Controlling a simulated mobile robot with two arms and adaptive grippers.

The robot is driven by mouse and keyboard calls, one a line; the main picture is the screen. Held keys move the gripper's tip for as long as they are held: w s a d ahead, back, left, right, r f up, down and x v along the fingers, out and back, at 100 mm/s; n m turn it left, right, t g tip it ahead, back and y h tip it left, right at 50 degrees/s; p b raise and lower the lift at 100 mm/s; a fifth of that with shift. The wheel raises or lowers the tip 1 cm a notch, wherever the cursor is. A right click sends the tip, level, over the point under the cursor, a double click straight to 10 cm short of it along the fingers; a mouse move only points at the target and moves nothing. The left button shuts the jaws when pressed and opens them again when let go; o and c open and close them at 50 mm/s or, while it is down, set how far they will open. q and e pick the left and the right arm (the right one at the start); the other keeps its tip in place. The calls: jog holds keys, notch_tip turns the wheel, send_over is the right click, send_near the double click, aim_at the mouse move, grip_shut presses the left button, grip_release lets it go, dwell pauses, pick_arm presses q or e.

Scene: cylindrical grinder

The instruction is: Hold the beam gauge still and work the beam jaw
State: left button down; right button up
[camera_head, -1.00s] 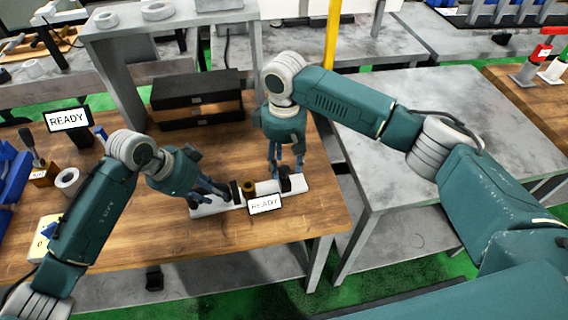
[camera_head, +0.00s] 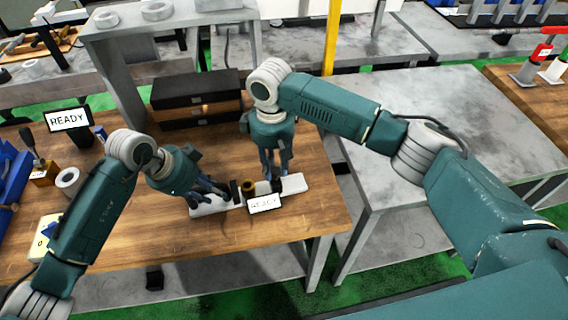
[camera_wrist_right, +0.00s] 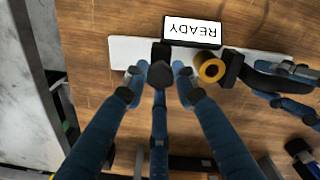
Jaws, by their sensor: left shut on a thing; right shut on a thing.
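The beam gauge is a long white beam (camera_head: 293,183) on the wooden bench, with black jaws standing on it. It also shows in the right wrist view (camera_wrist_right: 127,50). My left gripper (camera_head: 217,190) is shut on the gauge's left end, beside the fixed jaw (camera_wrist_right: 232,68). My right gripper (camera_head: 275,177) is shut on the dark beam jaw (camera_wrist_right: 160,73), a finger on either side. A brass-coloured ring (camera_head: 248,188) stands between the jaws, near the fixed jaw; it shows hollow in the wrist view (camera_wrist_right: 209,67). My right finger hides part of the gap between ring and beam jaw.
The gauge's display (camera_head: 265,203) reads READY, and a second READY screen (camera_head: 69,119) stands at the back left. A black drawer box (camera_head: 197,98) sits behind the gauge. The bench's right edge is close to the beam's end.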

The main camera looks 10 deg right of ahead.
jog(key=a, duration=0.6)
jog(key=shift+s+a, duration=0.25)
jog(key=shift+s, duration=0.05)
jog(key=o, duration=0.8)
jog(key=shift+a, duration=0.1)
jog(key=shift+o, duration=0.2)
jog(key=shift+d, duration=0.25)
jog(key=shift+r, duration=0.2)
notch_tip(320, 180, up, 12)
jog(key=shift+f, duration=0.15)
jog(key=shift+a, duration=0.1)
